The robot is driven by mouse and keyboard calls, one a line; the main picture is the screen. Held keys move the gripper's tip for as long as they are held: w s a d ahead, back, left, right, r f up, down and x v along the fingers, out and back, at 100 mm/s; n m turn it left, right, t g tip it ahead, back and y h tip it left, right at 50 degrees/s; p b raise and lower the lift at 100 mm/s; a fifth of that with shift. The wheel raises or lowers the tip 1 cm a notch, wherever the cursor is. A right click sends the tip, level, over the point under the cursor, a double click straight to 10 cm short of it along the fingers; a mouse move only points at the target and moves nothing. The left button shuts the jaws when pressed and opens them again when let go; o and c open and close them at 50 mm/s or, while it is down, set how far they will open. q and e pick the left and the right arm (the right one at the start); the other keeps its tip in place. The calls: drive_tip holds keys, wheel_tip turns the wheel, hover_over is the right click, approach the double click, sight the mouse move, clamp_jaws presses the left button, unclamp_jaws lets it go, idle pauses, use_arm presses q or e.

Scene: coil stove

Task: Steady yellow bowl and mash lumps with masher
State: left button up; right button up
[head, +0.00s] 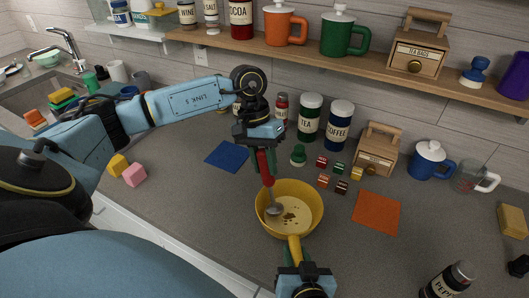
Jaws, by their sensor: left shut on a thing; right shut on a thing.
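The yellow bowl (316,213) stands on the grey counter in the middle of the head view, its handle (294,248) pointing toward me. My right gripper (297,268) is at the bottom of the view, shut on that handle. My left gripper (264,152) is above the bowl's far left side, shut on the red handle of the masher (266,170). The masher hangs nearly upright, with its metal head (274,209) inside the bowl at the left. Small dark lumps (290,215) lie on the pale bowl bottom, right of the masher head. Whether the head touches the bottom is unclear.
A blue mat (227,156) lies left of the bowl and an orange mat (377,212) right. Several small coloured cubes (323,181), a green stamp-like piece (298,155) and canisters (311,118) stand behind. A pepper jar (450,280) is at the front right. Counter beside the bowl is clear.

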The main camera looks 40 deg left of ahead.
use_arm(q)
drive_tip(key=shift+f, duration=0.45)
drive_tip(key=shift+w+d+f, duration=0.15)
drive_tip(key=shift+f, duration=0.25)
drive_tip(key=shift+w+d+f, duration=0.1)
drive_tip(key=shift+d+f, duration=0.05)
drive_tip(key=shift+f, duration=0.25)
drive_tip(key=shift+c, duration=0.5)
drive_tip(key=shift+w+d, duration=2.35)
drive_tip(key=shift+d, duration=0.1)
drive_tip(key=shift+s+a+f, duration=0.1)
drive_tip(key=shift+s+a, duration=2.45)
drive_tip(key=shift+a, duration=0.35)
drive_tip(key=shift+w+d, duration=0.15)
drive_tip(key=shift+w, duration=0.2)
drive_tip(key=shift+w+d, duration=2.45)
drive_tip(key=shift+d, duration=0.05)
drive_tip(key=shift+s+a, duration=2.6)
drive_tip(key=shift+a, duration=0.05)
drive_tip(key=shift+s+a, duration=0.1)
drive_tip(key=shift+r, duration=4.2)
